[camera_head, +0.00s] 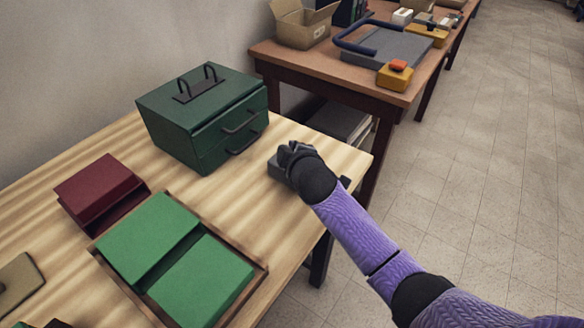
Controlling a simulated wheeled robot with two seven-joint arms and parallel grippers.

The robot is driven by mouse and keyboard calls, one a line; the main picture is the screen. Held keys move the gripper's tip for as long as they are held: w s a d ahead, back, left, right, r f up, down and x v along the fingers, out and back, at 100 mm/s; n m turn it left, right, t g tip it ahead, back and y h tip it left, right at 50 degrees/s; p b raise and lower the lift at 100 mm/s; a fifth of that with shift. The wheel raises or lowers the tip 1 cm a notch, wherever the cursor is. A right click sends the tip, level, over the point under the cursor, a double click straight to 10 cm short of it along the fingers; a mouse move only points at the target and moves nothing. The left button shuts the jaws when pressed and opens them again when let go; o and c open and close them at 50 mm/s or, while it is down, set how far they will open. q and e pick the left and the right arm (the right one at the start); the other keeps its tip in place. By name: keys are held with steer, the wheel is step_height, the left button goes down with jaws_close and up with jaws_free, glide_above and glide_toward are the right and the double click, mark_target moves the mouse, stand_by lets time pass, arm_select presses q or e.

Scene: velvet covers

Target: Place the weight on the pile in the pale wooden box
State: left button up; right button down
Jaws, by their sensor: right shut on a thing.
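My right gripper (292,160) is at the right end of the near table, with its purple arm coming in from the lower right. It is shut on a small grey block (275,171), which looks like the weight. The block is at or just above the table top; I cannot tell which, and the gripper hides much of it. A shallow wooden box (262,276) lies at the near edge. Green pieces (150,238) fill it, one at the back and one at the front, rising above its rim.
A dark green drawer case (172,120) with handles stands behind the box. A dark red piece (100,188) lies left of the box, and a beige item (18,280) at the left edge. A second table (300,68) with equipment stands behind. Bare wood separates gripper and box.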

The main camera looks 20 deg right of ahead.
arm_select(q)
steer(key=shift+w, duration=0.3)
steer(key=shift+s, duration=0.4)
arm_select(e)
steer(key=shift+f, duration=0.1)
stand_by(0.4)
arm_select(q)
steer(key=shift+w, duration=0.15)
arm_select(e)
steer(key=shift+r, duration=0.2)
